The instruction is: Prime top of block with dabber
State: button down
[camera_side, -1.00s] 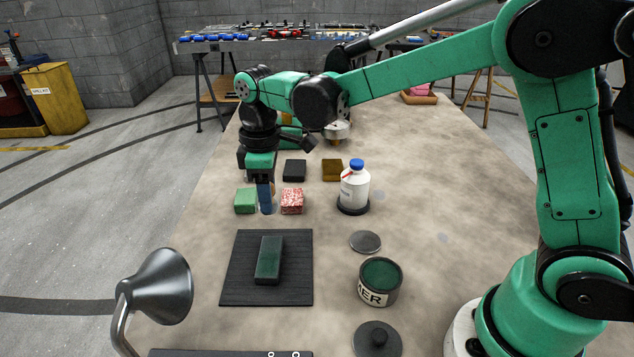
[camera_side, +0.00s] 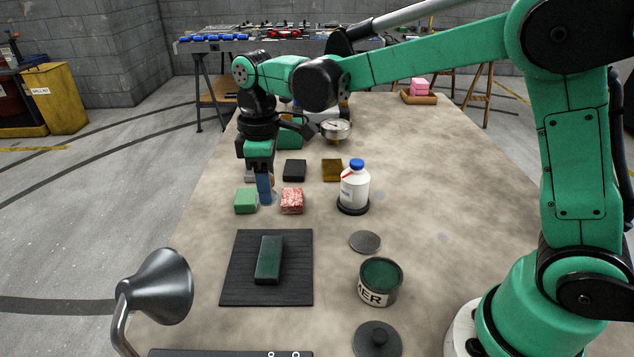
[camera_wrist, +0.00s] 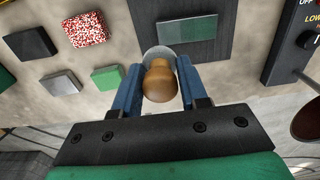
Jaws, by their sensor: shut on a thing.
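The block (camera_side: 269,259) is a long dark green bar lying on a black ribbed mat (camera_side: 301,287) in the side view. My gripper (camera_side: 265,190) stands behind the mat, between a green block and a red speckled block. In the wrist view its blue fingers (camera_wrist: 158,85) are shut on the dabber (camera_wrist: 160,82), which has a rounded wooden handle and a pale grey round pad. In the side view the dabber is mostly hidden. The primer tin (camera_side: 381,284) stands open right of the mat, with dark green inside.
A green block (camera_side: 246,201) and red speckled block (camera_side: 292,201) flank my gripper closely. Black (camera_side: 294,170) and brown (camera_side: 332,170) blocks lie behind. A white bottle (camera_side: 355,187) stands right. A lid (camera_side: 378,340) lies before the tin.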

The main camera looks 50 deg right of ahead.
jog(key=shift+f, duration=0.1)
jog(key=shift+f, duration=3.7)
jog(key=shift+s+a+r, duration=0.2)
jog(key=shift+s+a, duration=0.3)
jog(key=shift+s+a+f, duration=0.2)
jog(key=shift+s+a, duration=0.3)
jog(key=shift+a, duration=0.05)
jog(key=shift+s+a, duration=0.35)
jog(key=shift+w+d, duration=1.35)
jog(key=shift+d, duration=0.05)
jog(key=shift+r, duration=3.85)
